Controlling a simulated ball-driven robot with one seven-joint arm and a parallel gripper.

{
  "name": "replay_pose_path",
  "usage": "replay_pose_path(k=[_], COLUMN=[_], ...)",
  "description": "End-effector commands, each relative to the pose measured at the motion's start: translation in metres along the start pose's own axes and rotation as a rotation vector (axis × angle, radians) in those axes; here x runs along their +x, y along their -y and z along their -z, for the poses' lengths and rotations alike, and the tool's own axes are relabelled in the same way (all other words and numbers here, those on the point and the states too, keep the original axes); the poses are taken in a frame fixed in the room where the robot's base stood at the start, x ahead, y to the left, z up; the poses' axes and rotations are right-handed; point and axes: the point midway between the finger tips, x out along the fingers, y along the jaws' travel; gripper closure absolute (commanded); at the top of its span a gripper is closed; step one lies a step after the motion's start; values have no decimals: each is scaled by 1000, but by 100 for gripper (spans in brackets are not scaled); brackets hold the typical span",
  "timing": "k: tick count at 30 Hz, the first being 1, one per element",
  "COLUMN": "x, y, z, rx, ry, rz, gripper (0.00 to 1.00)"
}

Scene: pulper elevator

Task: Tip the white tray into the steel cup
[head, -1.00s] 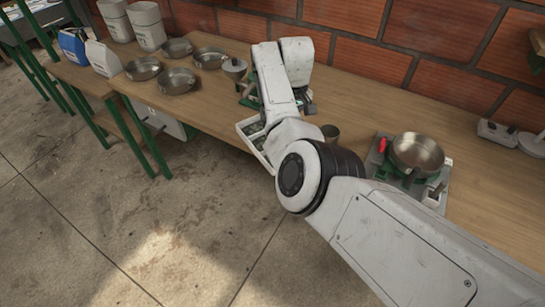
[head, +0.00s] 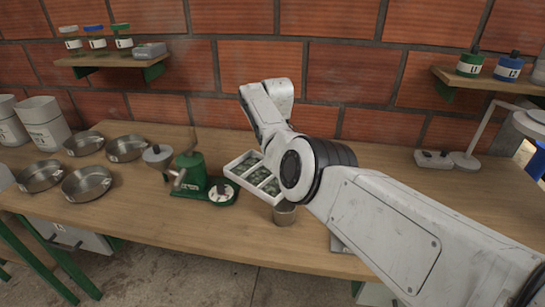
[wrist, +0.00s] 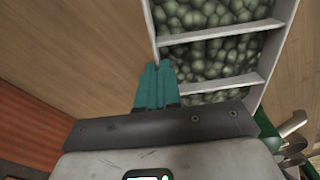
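The white tray (head: 270,201) is divided into compartments filled with greenish beans. In the head view it sits between the green machine and my arm, close to the steel cup (head: 284,214). The cup stands on the bench just below the tray's near right corner, partly behind my arm. In the wrist view the tray (wrist: 210,33) fills the upper right. The teal fingers of my gripper (wrist: 158,75) are close together at the tray's side wall and appear shut on it. The head view hides my gripper behind the arm. I cannot see inside the cup.
A green machine with a steel hopper (head: 190,172) stands left of the tray. Several steel pans (head: 87,183) and white canisters (head: 42,123) are further left. A brick wall (head: 340,60) with shelves is behind.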

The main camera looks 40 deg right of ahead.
Motion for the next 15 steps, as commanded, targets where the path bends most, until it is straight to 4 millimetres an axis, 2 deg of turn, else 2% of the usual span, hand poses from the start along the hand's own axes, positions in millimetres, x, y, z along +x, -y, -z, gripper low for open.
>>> replay_pose_path(k=[1, 15], x=[-5, -13], y=[1, 1], z=[0, -3], rx=[0, 0], ry=[-6, -69], rz=[-1, -19], gripper=[100, 100])
